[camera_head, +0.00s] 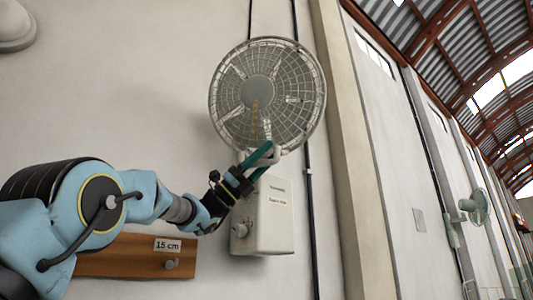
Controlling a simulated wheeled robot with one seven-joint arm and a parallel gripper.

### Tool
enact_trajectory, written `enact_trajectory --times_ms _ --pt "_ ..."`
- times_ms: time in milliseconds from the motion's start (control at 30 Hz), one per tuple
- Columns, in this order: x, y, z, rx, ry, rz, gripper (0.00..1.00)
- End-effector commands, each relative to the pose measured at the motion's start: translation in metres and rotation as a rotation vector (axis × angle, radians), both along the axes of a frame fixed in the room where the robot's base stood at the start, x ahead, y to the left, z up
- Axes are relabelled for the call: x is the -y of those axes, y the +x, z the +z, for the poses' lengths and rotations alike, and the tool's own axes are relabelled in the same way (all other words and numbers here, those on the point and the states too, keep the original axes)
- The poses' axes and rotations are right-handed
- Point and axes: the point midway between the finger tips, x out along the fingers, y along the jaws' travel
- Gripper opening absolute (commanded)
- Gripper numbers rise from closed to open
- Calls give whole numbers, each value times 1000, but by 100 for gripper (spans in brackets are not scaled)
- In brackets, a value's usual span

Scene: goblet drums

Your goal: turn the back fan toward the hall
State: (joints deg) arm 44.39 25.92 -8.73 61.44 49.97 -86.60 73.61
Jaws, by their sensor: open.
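The nearer fan (292,84) is a round grey wire cage mounted on the wall in the upper middle, its face turned mostly toward the camera. A second fan (479,207), pale green, is on the wall farther down at the right. I cannot tell from the picture which one is called the back fan. My gripper (267,158) is open, with its green fingers just below the nearer fan's cage, near the pale neck. The fingers partly cover the neck, and I cannot tell if they touch it.
A white wall box (275,225) with a knob and a label is below the nearer fan. A wooden board (130,256) with a "15 cm" tag and a peg is at lower left. Dark vertical conduits run beside the box. The hall opens to the right past a beige pillar (350,150).

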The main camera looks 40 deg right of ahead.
Motion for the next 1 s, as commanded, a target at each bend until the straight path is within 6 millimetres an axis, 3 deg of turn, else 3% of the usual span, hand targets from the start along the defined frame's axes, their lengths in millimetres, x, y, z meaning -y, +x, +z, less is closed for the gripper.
enact_trajectory --times_ms 67,533,1000 --pt "0 0 -1 0 0 0 52" --pt "1 1 -1 -2 3 2 0" --pt "1 4 -3 -4 6 7 0"
